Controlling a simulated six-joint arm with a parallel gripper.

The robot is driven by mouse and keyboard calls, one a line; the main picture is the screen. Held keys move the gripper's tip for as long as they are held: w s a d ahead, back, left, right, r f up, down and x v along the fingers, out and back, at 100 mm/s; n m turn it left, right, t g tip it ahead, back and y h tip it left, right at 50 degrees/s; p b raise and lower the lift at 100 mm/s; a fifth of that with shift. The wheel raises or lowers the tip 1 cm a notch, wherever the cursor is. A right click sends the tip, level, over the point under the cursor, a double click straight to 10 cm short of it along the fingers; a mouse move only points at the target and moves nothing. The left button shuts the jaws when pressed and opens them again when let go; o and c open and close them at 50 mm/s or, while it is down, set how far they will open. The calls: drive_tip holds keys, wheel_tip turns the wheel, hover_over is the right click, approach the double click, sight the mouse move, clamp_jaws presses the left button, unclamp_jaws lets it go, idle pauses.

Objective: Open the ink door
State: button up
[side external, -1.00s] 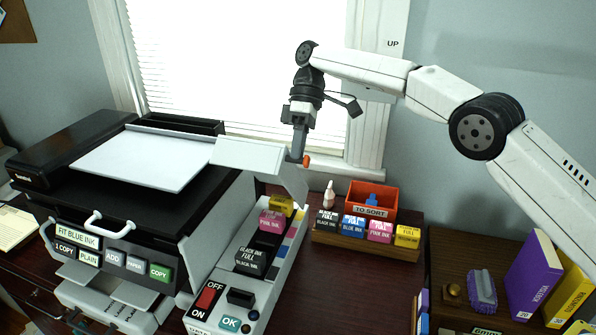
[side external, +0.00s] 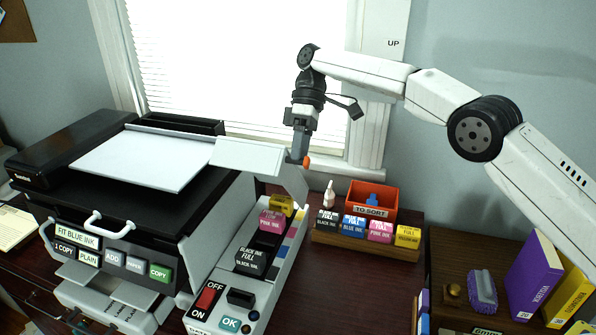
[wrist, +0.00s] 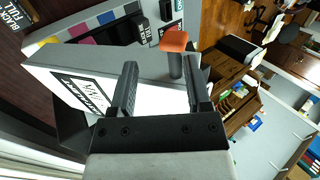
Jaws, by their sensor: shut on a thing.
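The ink door (side external: 247,156) is a pale grey flap standing raised at the back of the ink bay, beside the printer. It also shows in the wrist view (wrist: 90,72) as a light panel with a printed label. Its handle (wrist: 173,41) has an orange end on a dark stem, and the orange end also shows in the side view (side external: 307,161). My gripper (side external: 297,155) is at the door's right edge, shut on the handle. In the wrist view the stem lies between my fingers (wrist: 161,66). The exact finger contact is partly hidden.
The open bay (side external: 262,243) holds black, pink and yellow cartridges. To its right, a wooden rack (side external: 365,246) carries several cartridges before an orange TO SORT bin (side external: 372,196). The printer (side external: 120,200) stands left. A window is behind; dark table shows between bay and rack.

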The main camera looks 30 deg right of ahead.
drive_tip(key=shift+r, duration=0.2)
drive_tip(key=s+d+r, duration=0.3)
drive_tip(key=s+r, duration=0.9)
drive_tip(key=s, duration=0.1)
drive_tip(key=shift+s+d+r, duration=0.25)
drive_tip(key=shift+d+r, duration=0.05)
drive_tip(key=shift+d, duration=0.1)
idle(1.2)
drive_tip(key=shift+c, duration=0.2)
